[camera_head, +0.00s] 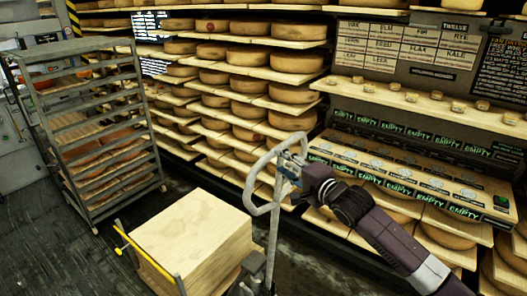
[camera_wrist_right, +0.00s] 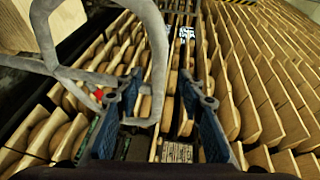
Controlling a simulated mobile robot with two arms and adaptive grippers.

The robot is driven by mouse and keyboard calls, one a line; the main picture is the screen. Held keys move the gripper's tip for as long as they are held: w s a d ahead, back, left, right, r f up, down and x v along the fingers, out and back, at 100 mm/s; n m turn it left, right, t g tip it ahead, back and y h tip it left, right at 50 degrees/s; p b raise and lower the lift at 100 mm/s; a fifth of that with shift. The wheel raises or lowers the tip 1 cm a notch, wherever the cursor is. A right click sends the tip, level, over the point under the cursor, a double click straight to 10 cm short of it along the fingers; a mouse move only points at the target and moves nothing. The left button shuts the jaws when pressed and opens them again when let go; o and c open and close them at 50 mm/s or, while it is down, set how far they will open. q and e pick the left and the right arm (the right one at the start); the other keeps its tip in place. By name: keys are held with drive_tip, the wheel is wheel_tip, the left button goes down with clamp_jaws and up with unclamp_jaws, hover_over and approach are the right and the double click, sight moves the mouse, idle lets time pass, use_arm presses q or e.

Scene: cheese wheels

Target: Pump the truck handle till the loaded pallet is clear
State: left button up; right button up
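The truck handle (camera_head: 249,185) is a grey loop on an upright shaft, standing right of the load in the head view. It also shows as a grey loop in the right wrist view (camera_wrist_right: 157,60). My right gripper (camera_head: 287,180) is at the upper right part of the loop. In the wrist view its two blue fingers (camera_wrist_right: 165,110) stand apart, with a bar of the loop reaching between them; firm contact is not visible. The load (camera_head: 195,235) is a pale wooden stack beside the handle. The pallet's underside and its gap to the floor are hidden. My left gripper is not in view.
A grey wheeled rack (camera_head: 95,130) with loaded shelves stands at the left. Long shelves of cheese wheels (camera_head: 245,110) fill the back. A counter with "EMPTY" labels (camera_head: 410,180) lies behind my right arm. A yellow bar (camera_head: 148,257) runs along the load's front-left side. Dark floor shows at lower left.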

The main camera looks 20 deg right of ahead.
sight(274, 157)
drive_tip(key=shift+w, duration=0.35)
drive_tip(key=shift+p+x, duration=1.25)
drive_tip(key=shift+x, duration=2.1)
drive_tip(key=shift+f, duration=0.1)
clamp_jaws()
